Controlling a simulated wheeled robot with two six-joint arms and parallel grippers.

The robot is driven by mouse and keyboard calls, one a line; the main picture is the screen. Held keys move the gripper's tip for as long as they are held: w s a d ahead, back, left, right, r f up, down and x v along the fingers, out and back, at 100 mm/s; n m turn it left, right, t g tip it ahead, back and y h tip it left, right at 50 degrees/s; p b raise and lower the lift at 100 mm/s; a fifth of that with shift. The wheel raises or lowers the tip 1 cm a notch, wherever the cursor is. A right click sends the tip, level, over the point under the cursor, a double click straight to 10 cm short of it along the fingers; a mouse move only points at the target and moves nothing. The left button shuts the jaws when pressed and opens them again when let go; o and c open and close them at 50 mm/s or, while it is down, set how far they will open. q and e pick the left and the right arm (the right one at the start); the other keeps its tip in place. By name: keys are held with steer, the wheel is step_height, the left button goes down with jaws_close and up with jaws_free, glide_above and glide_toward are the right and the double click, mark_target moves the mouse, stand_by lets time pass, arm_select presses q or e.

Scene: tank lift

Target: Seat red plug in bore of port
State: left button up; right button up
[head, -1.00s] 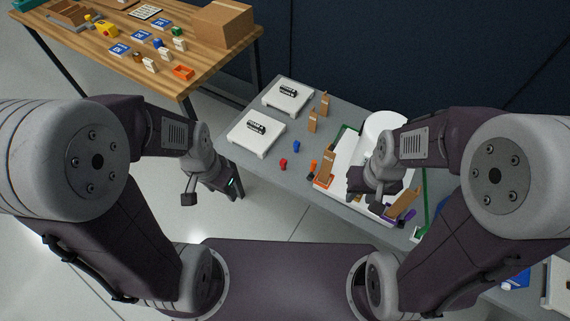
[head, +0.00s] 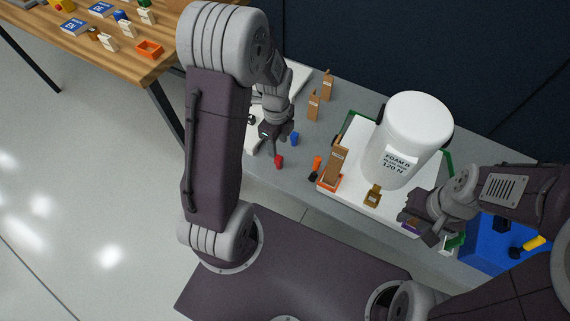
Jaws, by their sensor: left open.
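The small red plug (head: 279,161) stands on the grey table, just below my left gripper in the head view. My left gripper (head: 277,136) is open, its fingers pointing down close to the plug, and I see nothing held in it. A large white tank (head: 405,140) labelled FOAM B 120 N stands on a white tray (head: 350,147). A small brown-gold block (head: 373,196) sits in front of the tank; I cannot tell whether it is the port, and no bore is clear. My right gripper (head: 422,226) is at the tray's front right corner by something purple; its jaws are unclear.
A blue plug (head: 295,139) stands beside the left gripper. An orange-and-black piece (head: 315,168) and a wooden upright (head: 336,160) are near the tray's left edge. Two wooden uprights (head: 314,105) stand behind. A blue bin (head: 497,243) is at right.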

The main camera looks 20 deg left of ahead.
mark_target(278, 158)
arm_select(q)
step_height(278, 158, down, 4)
steer(key=shift+w+r+b, duration=0.1)
steer(key=shift+r+b, duration=0.05)
steer(key=shift+b, duration=0.5)
step_height(278, 158, down, 6)
steer(key=shift+r+b, duration=0.2)
steer(key=shift+b, duration=0.75)
steer(key=shift+r, duration=0.1)
jaws_close()
